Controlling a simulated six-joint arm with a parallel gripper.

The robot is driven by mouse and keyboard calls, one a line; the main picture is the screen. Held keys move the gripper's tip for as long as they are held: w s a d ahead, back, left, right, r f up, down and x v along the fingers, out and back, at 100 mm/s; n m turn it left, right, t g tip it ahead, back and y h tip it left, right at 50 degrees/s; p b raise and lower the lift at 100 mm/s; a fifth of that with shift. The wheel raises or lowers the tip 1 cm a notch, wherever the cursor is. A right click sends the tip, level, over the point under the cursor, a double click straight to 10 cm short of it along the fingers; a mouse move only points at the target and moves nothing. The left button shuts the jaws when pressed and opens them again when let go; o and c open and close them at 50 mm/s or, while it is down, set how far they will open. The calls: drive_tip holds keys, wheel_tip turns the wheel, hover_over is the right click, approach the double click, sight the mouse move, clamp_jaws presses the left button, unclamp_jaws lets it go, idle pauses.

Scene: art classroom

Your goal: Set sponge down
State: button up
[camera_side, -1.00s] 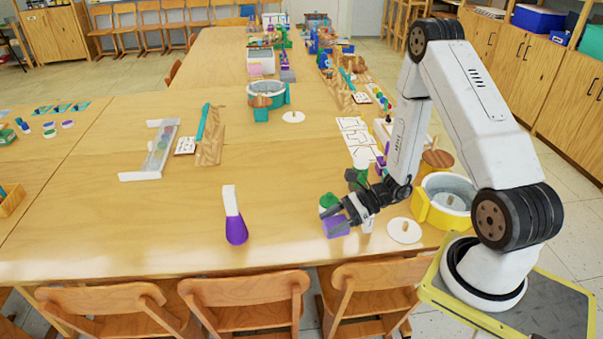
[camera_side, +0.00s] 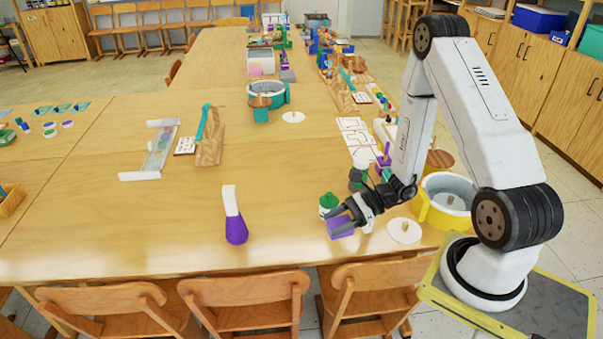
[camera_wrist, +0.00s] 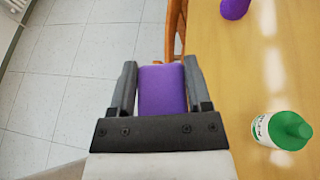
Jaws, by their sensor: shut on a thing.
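The sponge (camera_side: 339,227) is a purple block held at the end of my gripper (camera_side: 345,217), near the table's front edge in the side view. In the wrist view the sponge (camera_wrist: 162,91) sits between the two dark fingers of my gripper (camera_wrist: 161,84), which are shut on its sides. There, floor tiles lie to its left and the table top (camera_wrist: 255,75) to its right. I cannot tell whether the sponge touches the table. Its end inside the gripper is hidden.
A green-capped white bottle (camera_side: 328,205) stands just behind the gripper; the wrist view shows it too (camera_wrist: 283,130). A purple and white bottle (camera_side: 234,216) stands to the left. A white disc lid (camera_side: 405,230) and a yellow-rimmed pot (camera_side: 447,200) are right. Chairs (camera_side: 370,285) line the front edge.

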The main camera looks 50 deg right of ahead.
drive_tip(key=w+d+m+t+h, duration=0.1)
drive_tip(key=w+m+t+h, duration=0.3)
drive_tip(key=w, duration=1.1)
drive_tip(key=shift+w+d+r+m+t+h, duration=0.2)
drive_tip(key=shift+w+d+m+t+h, duration=0.2)
drive_tip(key=shift+m+h, duration=0.7)
drive_tip(key=shift+w, duration=0.1)
drive_tip(key=w+f, duration=0.2)
drive_tip(key=w, duration=0.2)
drive_tip(key=w+d+f, duration=0.1)
drive_tip(key=w+f, duration=0.2)
drive_tip(key=w, duration=0.1)
drive_tip(key=w+f, duration=0.3)
drive_tip(key=w, duration=0.1)
drive_tip(key=shift+d, duration=0.25)
drive_tip(key=shift+w+f, duration=0.6)
drive_tip(key=shift+f, duration=0.2)
drive_tip(key=shift+w+f, duration=0.2)
drive_tip(key=shift+d+f, duration=0.1)
drive_tip(key=shift+f, duration=1.4)
